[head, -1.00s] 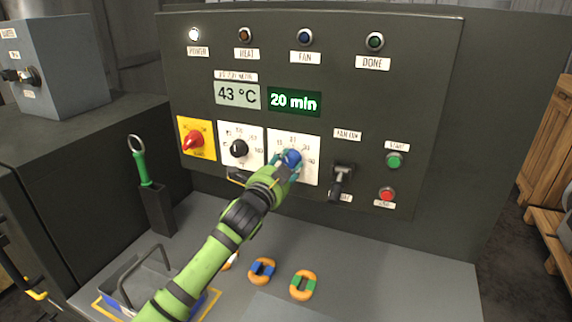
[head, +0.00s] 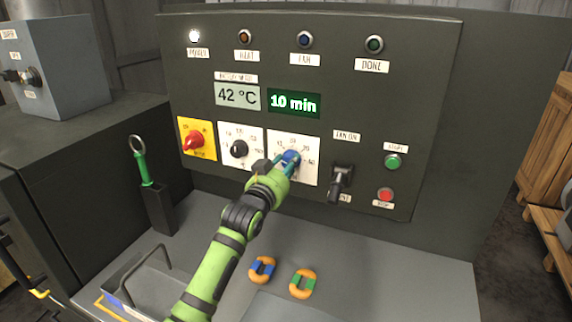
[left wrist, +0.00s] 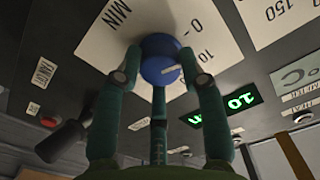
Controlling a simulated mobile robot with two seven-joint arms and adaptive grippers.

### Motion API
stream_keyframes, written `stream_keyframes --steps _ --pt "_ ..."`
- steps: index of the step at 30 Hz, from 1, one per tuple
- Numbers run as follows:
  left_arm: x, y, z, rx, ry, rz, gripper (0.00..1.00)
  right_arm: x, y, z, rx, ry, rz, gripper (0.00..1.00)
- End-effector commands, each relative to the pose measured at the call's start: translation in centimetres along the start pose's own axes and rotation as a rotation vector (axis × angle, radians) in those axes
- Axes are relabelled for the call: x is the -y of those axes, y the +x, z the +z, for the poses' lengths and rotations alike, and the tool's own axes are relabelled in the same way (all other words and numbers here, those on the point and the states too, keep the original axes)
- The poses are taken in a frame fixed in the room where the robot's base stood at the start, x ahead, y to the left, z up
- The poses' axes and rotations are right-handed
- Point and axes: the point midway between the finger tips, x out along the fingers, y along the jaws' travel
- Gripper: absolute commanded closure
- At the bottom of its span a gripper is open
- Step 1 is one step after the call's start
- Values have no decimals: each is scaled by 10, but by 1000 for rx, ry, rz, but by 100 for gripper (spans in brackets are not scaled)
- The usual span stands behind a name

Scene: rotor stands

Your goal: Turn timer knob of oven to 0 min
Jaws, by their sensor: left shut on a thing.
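The blue timer knob (head: 291,157) sits on a white dial plate (head: 307,172) on the dark oven panel. My left gripper (head: 286,164) is shut on the knob. In the left wrist view its fingers (left wrist: 163,82) close around the blue knob (left wrist: 160,58), whose white pointer line shows near the 10 mark of the dial plate (left wrist: 112,35). The green timer display (head: 294,103) reads 10 min. My right gripper is not in view.
A black temperature knob (head: 239,149) and a red switch (head: 194,141) are left of the timer. A black fan lever (head: 341,180) sticks out at the right. Two rotors (head: 262,269) (head: 303,283) lie on the grey bench below, near a handled tray (head: 150,285).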

Motion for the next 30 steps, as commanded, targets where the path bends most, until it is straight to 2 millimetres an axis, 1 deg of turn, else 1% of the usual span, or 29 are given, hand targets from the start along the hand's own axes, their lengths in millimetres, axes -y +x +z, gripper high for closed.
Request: stream_keyframes --steps 1,6,12,19,30 --pt "0 0 -4 -6 -38 0 93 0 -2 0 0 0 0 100" --pt "1 0 -4 -8 -149 0 93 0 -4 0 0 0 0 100" --pt "2 0 -5 -10 -235 -1 93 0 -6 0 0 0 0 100" --pt "2 0 -5 -12 -280 -2 93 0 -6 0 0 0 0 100" --pt "3 0 -6 -15 -288 -2 93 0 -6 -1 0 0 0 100"
